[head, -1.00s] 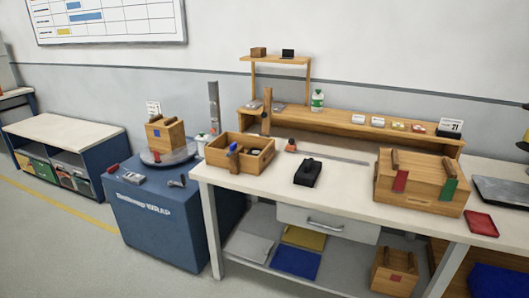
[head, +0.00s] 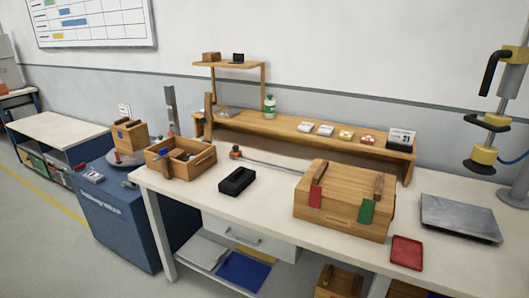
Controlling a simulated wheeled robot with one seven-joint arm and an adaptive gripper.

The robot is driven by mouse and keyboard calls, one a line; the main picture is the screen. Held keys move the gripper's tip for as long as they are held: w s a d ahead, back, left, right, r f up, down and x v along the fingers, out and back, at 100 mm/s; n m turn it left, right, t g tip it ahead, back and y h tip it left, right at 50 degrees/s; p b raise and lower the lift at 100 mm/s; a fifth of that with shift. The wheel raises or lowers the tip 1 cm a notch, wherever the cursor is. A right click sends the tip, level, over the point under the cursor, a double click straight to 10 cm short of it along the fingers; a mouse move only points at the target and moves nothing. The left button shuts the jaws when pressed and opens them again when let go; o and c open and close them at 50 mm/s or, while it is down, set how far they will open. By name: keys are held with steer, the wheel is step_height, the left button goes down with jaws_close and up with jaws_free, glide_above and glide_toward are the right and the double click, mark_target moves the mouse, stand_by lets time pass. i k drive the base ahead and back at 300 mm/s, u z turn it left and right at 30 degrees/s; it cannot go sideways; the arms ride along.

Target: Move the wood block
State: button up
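I cannot tell for sure which thing is the wood block. A small brown block (head: 211,57) sits on the raised wooden shelf (head: 228,65) at the back, left of a small black item (head: 238,58). A wooden box (head: 130,134) stands on a round turntable on the blue cabinet at the left. A large wooden box (head: 343,205) with dark wooden handles, a red tag (head: 316,197) and a green tag (head: 367,210) stands on the bench. My gripper is not in view.
The white bench (head: 270,225) also bears an open wooden tray (head: 181,160), a black holder (head: 237,181), a red tray (head: 407,252) and a grey plate (head: 460,217). A stand with yellow and black parts (head: 490,120) rises at the right. Grey floor shows at the lower left.

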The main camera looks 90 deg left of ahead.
mark_target(177, 154)
steer(key=z, duration=5.65)
steer(key=k, duration=1.3)
steer(key=z, duration=1.4)
